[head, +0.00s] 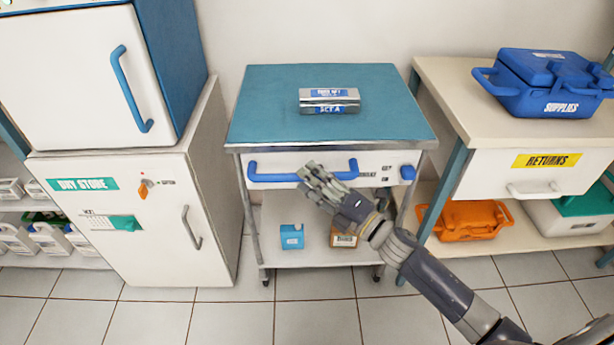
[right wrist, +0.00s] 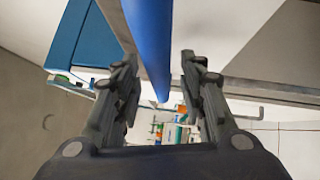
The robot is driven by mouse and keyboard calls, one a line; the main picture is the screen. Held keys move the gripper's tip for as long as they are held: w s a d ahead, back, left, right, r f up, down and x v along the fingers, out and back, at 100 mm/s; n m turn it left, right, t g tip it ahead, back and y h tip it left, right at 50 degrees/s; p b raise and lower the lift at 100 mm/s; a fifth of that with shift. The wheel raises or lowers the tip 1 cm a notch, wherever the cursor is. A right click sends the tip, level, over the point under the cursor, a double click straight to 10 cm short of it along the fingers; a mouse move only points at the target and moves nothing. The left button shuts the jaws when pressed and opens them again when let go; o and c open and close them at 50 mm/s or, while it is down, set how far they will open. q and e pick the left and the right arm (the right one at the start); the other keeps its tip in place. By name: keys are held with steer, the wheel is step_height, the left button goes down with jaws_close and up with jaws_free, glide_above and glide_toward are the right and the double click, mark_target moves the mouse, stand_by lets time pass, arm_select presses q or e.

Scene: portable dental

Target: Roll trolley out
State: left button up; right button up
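The trolley (head: 260,110) has a teal top, a white front panel and wheels at the floor. It stands against the wall between a white cabinet and a shelf unit. A long blue handle (head: 272,177) runs along its front. My right gripper (head: 310,171) is at the middle of this handle and covers part of it. In the right wrist view the blue bar (right wrist: 151,45) runs between the two spread fingers of the gripper (right wrist: 160,62). The fingers look apart from the bar. My left gripper is not in view.
A silver case (head: 329,101) lies on the trolley top; a blue box (head: 292,237) and a brown box (head: 343,239) are on its lower shelf. The dry store cabinet (head: 130,220) is close on the left, the returns unit (head: 440,85) on the right. Tiled floor in front is clear.

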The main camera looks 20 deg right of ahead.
steer(key=shift+x, duration=0.9)
jaws_close()
steer(key=shift+s+f, duration=0.1)
